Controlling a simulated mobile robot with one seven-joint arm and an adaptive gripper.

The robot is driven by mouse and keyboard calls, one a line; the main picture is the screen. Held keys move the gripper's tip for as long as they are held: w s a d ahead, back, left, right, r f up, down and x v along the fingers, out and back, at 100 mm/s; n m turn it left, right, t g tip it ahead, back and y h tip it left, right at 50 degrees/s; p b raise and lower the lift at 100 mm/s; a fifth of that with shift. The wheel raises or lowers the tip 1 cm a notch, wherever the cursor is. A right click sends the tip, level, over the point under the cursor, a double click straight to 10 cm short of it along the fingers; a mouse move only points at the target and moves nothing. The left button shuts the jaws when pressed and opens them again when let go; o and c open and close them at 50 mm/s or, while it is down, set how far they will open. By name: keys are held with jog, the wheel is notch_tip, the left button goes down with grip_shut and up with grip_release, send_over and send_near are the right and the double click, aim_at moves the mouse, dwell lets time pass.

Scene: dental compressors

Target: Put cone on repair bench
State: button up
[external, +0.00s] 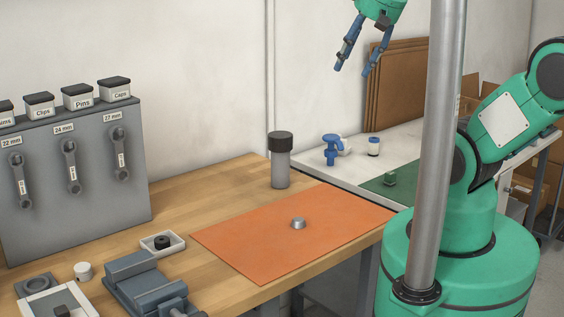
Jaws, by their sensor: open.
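A small silver metal piece (298,223) sits on the orange mat (245,245) on the wooden bench (195,195). It looks short and round with a flat top; it may be the cone, but it is too small to be sure. No other thing in view is clearly cone-shaped. The frame does not show which bench is the repair bench. My gripper (351,70) is at the top of the view, its blue fingers spread and pointing down. It is open and empty, high above the benches and apart from everything on them.
A dark-capped grey cylinder (280,165) stands behind the mat. A vise (148,288), white tray (163,243) and wrench panel (75,170) occupy the left. A metal pole (437,150) stands in front.

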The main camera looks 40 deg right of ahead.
dwell(0.3)
jog(key=g+p, duration=0.2)
jog(key=g, duration=0.4)
send_over(299, 220)
notch_tip(299, 220, down, 27)
jog(key=shift+d+f, duration=0.1)
jog(key=shift+f, duration=0.25)
jog(key=shift+f, duration=0.1)
jog(key=shift+f+b, duration=0.7)
jog(key=shift+f, duration=3.5)
